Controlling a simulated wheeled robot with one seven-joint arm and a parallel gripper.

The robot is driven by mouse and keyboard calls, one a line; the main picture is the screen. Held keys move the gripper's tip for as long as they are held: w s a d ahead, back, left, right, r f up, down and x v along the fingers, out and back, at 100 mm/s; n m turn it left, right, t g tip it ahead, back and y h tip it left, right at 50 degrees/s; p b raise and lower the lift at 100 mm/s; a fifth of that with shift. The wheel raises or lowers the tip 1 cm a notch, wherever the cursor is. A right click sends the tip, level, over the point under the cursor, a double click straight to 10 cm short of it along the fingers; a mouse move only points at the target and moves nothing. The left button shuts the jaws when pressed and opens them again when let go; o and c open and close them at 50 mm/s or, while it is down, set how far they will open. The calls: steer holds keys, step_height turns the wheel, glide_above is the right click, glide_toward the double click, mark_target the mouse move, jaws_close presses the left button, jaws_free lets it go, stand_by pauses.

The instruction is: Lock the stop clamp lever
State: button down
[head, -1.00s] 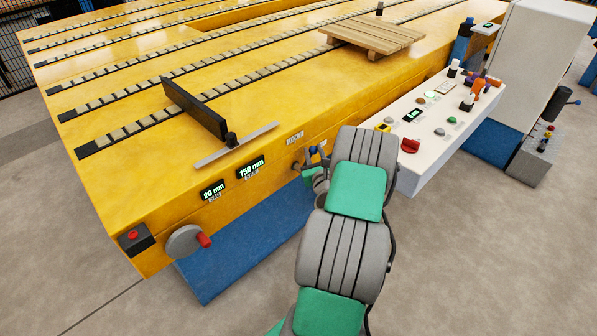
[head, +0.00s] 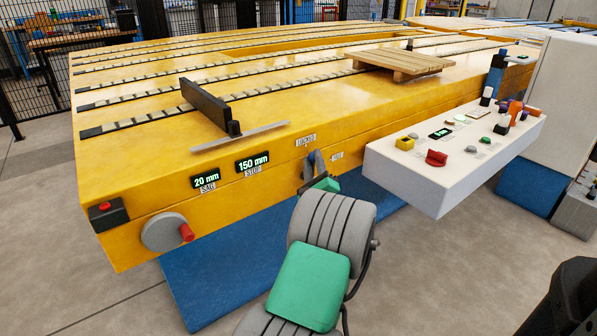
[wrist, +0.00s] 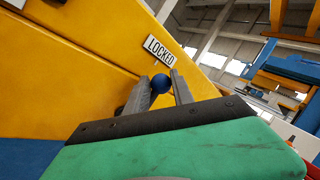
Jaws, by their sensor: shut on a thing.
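The stop clamp lever shows as a round blue knob (wrist: 160,84) in the wrist view. It sits between the two grey fingers of my gripper (wrist: 166,80), which is shut on it. A white LOCKED label (wrist: 159,48) is on the yellow face just beyond the knob. In the head view my gripper (head: 315,163) is at the front face of the yellow table, below the LOCKED label (head: 305,140) and left of the FREE label (head: 336,156). The fingers hide most of the lever there, so its exact angle is unclear.
The yellow table (head: 140,215) carries a black stop plate (head: 205,104) and a wooden pallet (head: 400,60). Displays read 150 mm (head: 252,162) and 20 mm (head: 206,181). A grey handwheel (head: 160,232) is at lower left. A white control console (head: 405,175) juts out right of my arm.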

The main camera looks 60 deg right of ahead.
steer(key=shift+s+f, duration=0.15)
steer(key=shift+f, duration=0.25)
steer(key=c, duration=1.3)
jaws_free()
steer(key=shift+s+d, duration=0.1)
steer(key=shift+s, duration=0.05)
steer(key=shift+o, duration=1)
steer(key=shift+w+r, duration=0.2)
steer(key=b+v, duration=0.2)
steer(key=v, duration=0.6)
